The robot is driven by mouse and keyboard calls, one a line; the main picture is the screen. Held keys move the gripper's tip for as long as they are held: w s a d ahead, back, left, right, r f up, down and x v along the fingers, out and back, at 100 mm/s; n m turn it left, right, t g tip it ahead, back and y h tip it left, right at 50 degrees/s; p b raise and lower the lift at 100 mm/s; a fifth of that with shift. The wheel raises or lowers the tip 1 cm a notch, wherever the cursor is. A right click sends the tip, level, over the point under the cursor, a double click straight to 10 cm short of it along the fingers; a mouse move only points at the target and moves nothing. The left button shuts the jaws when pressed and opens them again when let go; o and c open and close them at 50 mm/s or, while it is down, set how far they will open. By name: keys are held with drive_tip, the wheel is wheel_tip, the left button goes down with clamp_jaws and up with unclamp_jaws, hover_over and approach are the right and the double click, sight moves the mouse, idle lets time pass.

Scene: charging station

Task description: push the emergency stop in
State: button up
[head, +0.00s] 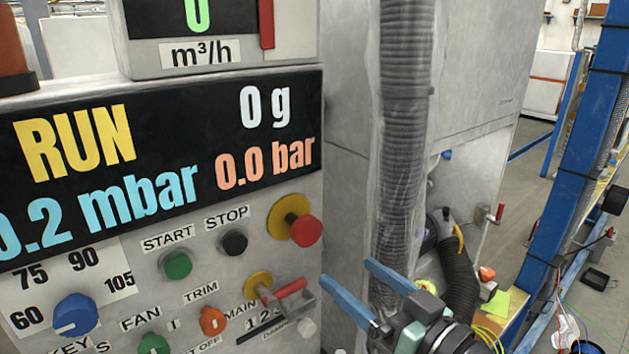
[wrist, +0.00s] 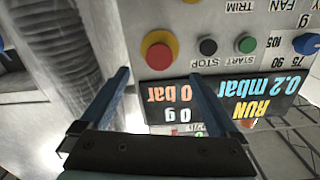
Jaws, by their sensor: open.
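The emergency stop is a red mushroom button (head: 306,230) on a yellow round base, at the right side of the panel in the head view. It also shows upside down in the wrist view as a red cap (wrist: 159,56) ringed in yellow. My gripper (head: 345,281) has blue fingers spread apart, empty, to the lower right of the button in the head view. In the wrist view my gripper (wrist: 158,78) has its fingertips short of the panel, with the red button between and beyond them. No contact with the button shows.
Beside the stop are a black STOP button (head: 234,242) and a green START button (head: 178,265). A grey corrugated hose (head: 405,130) runs vertically to the right of the panel. The display (head: 160,160) reads RUN.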

sight(310, 233)
drive_tip(key=p+x, duration=0.1)
drive_tip(key=x, duration=0.2)
drive_tip(key=r+p+x, duration=0.1)
drive_tip(key=x, duration=0.3)
drive_tip(key=p+x, duration=0.2)
drive_tip(key=x, duration=0.2)
drive_tip(key=shift+w+r, duration=0.15)
drive_tip(key=shift+r, duration=0.1)
drive_tip(key=shift+x, duration=0.85)
drive_tip(key=shift+f, duration=0.1)
clamp_jaws()
